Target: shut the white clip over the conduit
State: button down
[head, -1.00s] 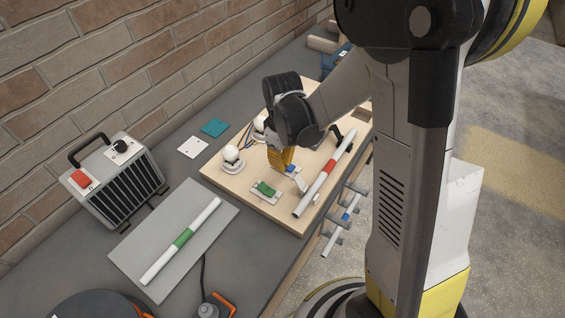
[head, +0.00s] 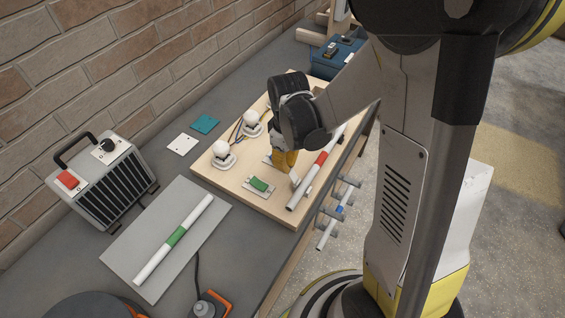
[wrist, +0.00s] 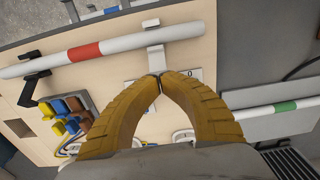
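The conduit (head: 308,180), a white tube with a red band, lies along the right side of the wooden board; it also crosses the wrist view (wrist: 120,47). The white clip (head: 296,179) is at its near part, with a flap tilted up on the conduit's left side. In the wrist view the clip (wrist: 156,60) shows on both sides of the conduit, its flap end close to my fingertips. My gripper (wrist: 158,78) has its yellow fingertips together, with nothing seen between them. In the head view my gripper (head: 287,168) is just left of the flap; I cannot tell if they touch.
A green switch (head: 260,185) and white lamp domes (head: 221,149) sit on the board (head: 235,184). A black lever (wrist: 32,88) is beside the conduit. A grey plate (head: 150,225) with a green-banded tube and a heater (head: 105,185) stand left.

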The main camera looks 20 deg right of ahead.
jog(key=shift+s+d, duration=0.7)
jog(key=shift+s, duration=0.25)
jog(key=shift+s+d, duration=0.65)
jog(key=shift+s, duration=0.3)
jog(key=shift+s+d, duration=0.7)
jog(key=shift+s, duration=0.25)
jog(key=shift+r, duration=0.1)
jog(key=r+p, duration=0.1)
jog(key=r, duration=0.1)
jog(key=r+p, duration=0.2)
jog(key=shift+w+a+r, duration=0.15)
jog(key=shift+w+r, duration=0.05)
jog(key=shift+r, duration=0.2)
jog(key=shift+w, duration=0.15)
jog(key=shift+f, duration=0.1)
